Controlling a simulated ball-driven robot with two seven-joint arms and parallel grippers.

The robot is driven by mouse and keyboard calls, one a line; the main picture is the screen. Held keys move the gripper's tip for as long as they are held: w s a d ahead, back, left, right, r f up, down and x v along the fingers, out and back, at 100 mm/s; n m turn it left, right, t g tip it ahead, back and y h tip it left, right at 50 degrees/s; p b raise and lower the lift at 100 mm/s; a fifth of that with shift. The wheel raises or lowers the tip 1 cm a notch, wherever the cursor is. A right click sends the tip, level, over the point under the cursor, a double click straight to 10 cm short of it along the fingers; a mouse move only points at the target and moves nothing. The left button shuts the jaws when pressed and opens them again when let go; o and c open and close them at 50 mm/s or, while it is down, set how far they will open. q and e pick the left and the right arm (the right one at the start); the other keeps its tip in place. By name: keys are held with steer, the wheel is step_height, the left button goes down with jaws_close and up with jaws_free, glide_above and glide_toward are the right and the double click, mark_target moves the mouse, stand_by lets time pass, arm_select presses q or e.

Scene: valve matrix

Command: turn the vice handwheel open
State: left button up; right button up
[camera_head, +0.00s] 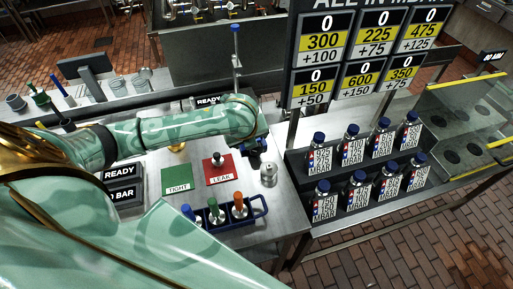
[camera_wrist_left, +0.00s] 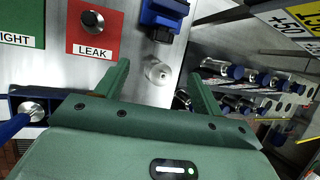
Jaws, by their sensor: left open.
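A blue vice-like block (camera_head: 255,147) stands on the steel bench, partly covered by my left wrist. It also shows at the top of the left wrist view (camera_wrist_left: 163,18), with a dark part on its near side. I cannot clearly make out its handwheel. A small silver metal fitting (camera_head: 268,174) stands in front of the block; in the left wrist view the fitting (camera_wrist_left: 157,71) appears between my fingers, apart from them. My left gripper (camera_wrist_left: 160,80) is open and empty. In the head view its fingers are hidden by the wrist. My right gripper is not in view.
A green TIGHT pad (camera_head: 177,180) and a red LEAK pad (camera_head: 220,169), bearing a small valve, lie left of the block. A blue rack (camera_head: 240,217) with several coloured-handled tools is in front. Labelled bottles (camera_head: 352,150) stand on black steps at the right.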

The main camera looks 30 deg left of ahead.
mark_target(256, 149)
arm_select(q)
steer(key=b+x, duration=0.5)
steer(key=x, duration=1)
steer(key=shift+w+d, duration=0.15)
steer(key=shift+d, duration=0.05)
steer(key=c, duration=1)
